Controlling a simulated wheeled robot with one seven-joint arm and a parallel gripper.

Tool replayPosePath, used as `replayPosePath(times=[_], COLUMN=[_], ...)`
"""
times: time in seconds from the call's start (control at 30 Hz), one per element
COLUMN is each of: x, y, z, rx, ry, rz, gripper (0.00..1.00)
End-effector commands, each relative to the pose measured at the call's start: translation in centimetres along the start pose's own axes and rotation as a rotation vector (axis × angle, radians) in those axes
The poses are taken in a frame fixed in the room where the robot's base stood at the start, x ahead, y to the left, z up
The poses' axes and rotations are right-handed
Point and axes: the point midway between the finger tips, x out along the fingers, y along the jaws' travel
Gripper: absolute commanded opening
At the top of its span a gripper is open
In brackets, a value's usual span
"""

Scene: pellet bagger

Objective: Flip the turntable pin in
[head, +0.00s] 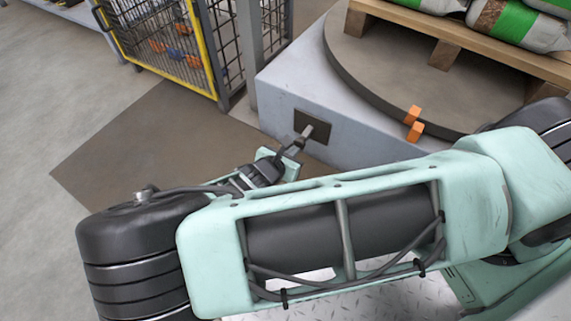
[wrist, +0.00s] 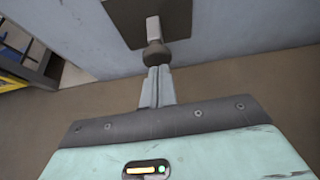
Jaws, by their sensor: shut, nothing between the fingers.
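The turntable pin is a small grey lever with a dark rounded knob on a dark plate on the side of the grey turntable base. In the head view the pin (head: 308,132) sticks out from its plate (head: 312,121). In the wrist view the pin (wrist: 153,29) points toward me, its knob (wrist: 156,54) just beyond my fingertips. My gripper (head: 291,151) is shut and empty. In the wrist view its fingers (wrist: 157,72) are together at the knob; I cannot tell whether they touch it. The round turntable (head: 385,75) sits on the base (head: 285,85).
A wooden pallet (head: 480,50) with green and white bags (head: 490,20) stands on the turntable. Two orange blocks (head: 414,123) sit at the turntable's edge and base. A yellow-framed mesh cage (head: 160,40) stands at the left. The floor (head: 120,135) left of the base is clear.

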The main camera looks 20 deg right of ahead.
Motion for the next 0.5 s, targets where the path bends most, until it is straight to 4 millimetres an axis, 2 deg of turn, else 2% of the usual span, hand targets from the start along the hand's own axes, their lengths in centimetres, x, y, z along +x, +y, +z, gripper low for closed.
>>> replayPosePath(times=[0.4, 0.5], x=[0.30, 1.01], y=[-0.01, -0.03], z=[0.31, 1.02], rx=[0.000, 0.000], ry=[0.000, -0.002], rz=[0.000, -0.002], gripper=[0.00, 0.00])
